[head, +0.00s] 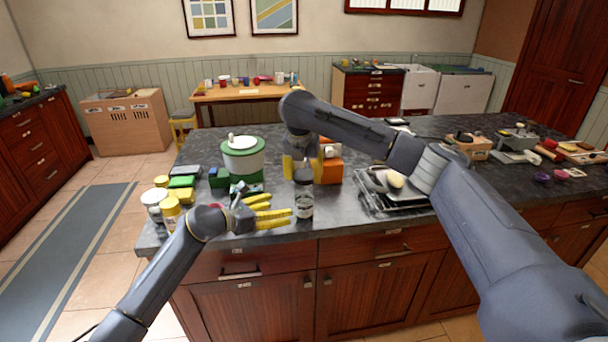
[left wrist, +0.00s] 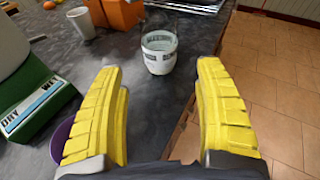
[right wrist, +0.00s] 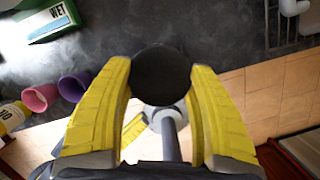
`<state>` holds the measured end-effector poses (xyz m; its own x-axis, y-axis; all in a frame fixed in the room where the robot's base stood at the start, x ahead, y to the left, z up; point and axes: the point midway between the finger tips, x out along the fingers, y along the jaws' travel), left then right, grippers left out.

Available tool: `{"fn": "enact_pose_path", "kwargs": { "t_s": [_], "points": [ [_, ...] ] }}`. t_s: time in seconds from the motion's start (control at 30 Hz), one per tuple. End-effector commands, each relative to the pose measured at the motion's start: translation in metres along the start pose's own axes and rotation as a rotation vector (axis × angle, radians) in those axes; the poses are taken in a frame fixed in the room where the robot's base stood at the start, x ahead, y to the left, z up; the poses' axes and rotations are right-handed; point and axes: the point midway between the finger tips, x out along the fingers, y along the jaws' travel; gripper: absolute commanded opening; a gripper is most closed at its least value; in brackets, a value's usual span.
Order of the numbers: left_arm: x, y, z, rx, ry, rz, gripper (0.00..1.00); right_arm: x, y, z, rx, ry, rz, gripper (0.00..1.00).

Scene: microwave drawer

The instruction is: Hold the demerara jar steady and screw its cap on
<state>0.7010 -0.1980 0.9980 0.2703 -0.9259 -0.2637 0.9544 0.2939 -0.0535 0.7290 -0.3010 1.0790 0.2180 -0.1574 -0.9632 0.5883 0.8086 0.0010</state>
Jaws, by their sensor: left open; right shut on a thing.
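My right gripper (head: 303,168) points down above the jar, shut on the round black cap (right wrist: 162,75). The head view does not clearly show any gap between cap and jar.
A metal rack (head: 385,200) is to the right. The counter edge is close in front.

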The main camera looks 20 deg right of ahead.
Motion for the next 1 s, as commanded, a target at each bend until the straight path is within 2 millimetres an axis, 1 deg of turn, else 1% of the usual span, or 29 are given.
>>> {"fn": "enact_pose_path", "kwargs": {
  "t_s": [0.03,0.13,0.33,0.7,1.0],
  "points": [
    [0.003,0.000,-0.005,0.019,0.013,0.007,0.71,0.000,0.000,0.000,0.000,0.000,0.000,0.48],
    [0.007,0.000,-0.010,0.044,0.027,0.014,0.71,0.000,0.000,0.000,0.000,0.000,0.000,0.48],
    [0.021,0.000,-0.013,0.052,0.033,0.017,0.71,0.000,0.000,0.000,0.000,0.000,0.000,0.48],
    [0.066,0.000,-0.014,0.048,0.033,0.015,0.71,0.000,0.000,0.000,0.000,0.000,0.000,0.48],
    [0.094,0.001,-0.015,0.050,0.034,0.016,0.71,0.000,0.000,0.000,0.000,0.000,0.000,0.48]
  ]
}}
